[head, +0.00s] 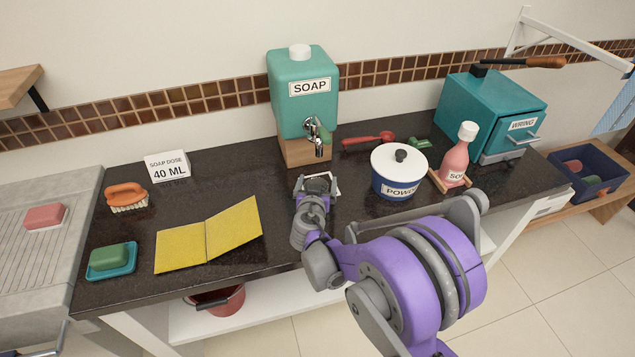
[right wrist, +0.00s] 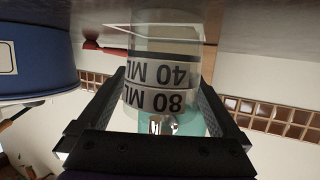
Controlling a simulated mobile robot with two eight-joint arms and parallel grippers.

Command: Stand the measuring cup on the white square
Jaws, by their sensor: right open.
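The clear measuring cup (right wrist: 165,75), with black-on-white 40 ML and 80 ML bands, is between the spread fingers of my right gripper (head: 317,183). The right wrist view is upside down, so the cup stands upright with its base at the counter. The white square (head: 335,180) lies on the counter below the soap dispenser, largely hidden by my right gripper. Its white outline (right wrist: 112,27) shows around the cup's base; I cannot tell whether the base is fully inside. The head view does not show the cup clearly. My left gripper is not in view.
The teal soap dispenser (head: 303,110) stands behind the gripper. The powder pot (head: 398,182) and pink soap bottle (head: 457,160) are to the right. A red scoop (head: 368,138) lies behind the pot. A yellow cloth (head: 205,240) lies left, with free counter between.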

